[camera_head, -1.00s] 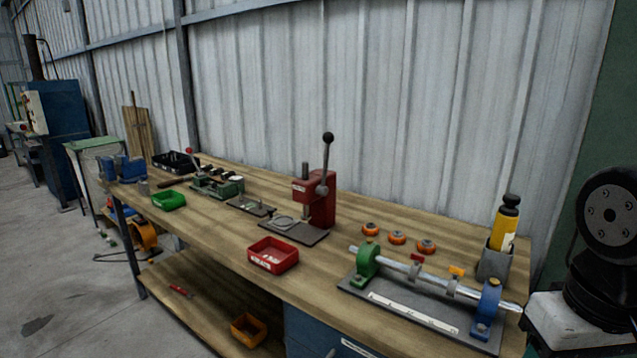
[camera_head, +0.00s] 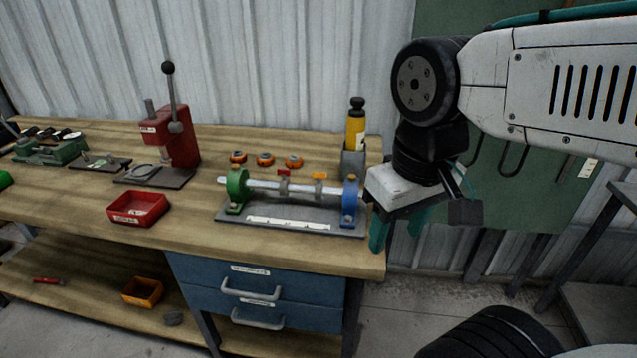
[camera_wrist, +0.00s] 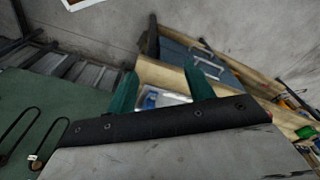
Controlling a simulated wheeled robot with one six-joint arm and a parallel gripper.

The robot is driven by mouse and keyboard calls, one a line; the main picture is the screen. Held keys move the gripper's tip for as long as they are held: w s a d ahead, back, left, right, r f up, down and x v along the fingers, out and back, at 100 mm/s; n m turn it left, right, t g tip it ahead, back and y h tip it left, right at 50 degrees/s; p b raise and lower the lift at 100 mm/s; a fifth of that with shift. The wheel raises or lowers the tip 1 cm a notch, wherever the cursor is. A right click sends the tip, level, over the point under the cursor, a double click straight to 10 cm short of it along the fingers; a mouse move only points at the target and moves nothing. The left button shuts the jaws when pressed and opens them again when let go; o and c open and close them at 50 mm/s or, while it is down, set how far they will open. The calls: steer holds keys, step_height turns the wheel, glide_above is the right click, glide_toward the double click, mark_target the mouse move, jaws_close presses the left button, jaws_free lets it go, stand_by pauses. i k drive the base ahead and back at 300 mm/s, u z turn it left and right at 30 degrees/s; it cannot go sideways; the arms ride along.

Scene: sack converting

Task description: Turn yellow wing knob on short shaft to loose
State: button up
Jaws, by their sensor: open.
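The shaft fixture (camera_head: 290,226) stands on the bench, with a steel shaft lying between a green bracket (camera_head: 237,190) and a blue bracket (camera_head: 350,201). On the shaft sit two grey collars, one with a red knob (camera_head: 284,173) and one with a yellow-orange wing knob (camera_head: 320,175) nearer the blue bracket. The knob's exact angle is too small to tell. My gripper (camera_head: 398,236) is open and empty, its green fingers pointing down just right of the fixture and the bench end. In the wrist view, my gripper (camera_wrist: 165,88) has part of the blue bracket (camera_wrist: 150,100) between its fingers.
A yellow bottle (camera_head: 355,128) stands in a grey holder behind the blue bracket. Several orange round parts (camera_head: 265,159) lie behind the shaft. A red bin (camera_head: 138,208) and a red lever press (camera_head: 177,140) stand to the left. The bench front between bin and fixture is clear.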

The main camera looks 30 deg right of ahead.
mark_target(320, 177)
steer(key=u, duration=0.05)
steer(key=k, duration=0.6)
steer(key=z, duration=0.5)
steer(key=i, duration=1)
steer(key=u, duration=0.45)
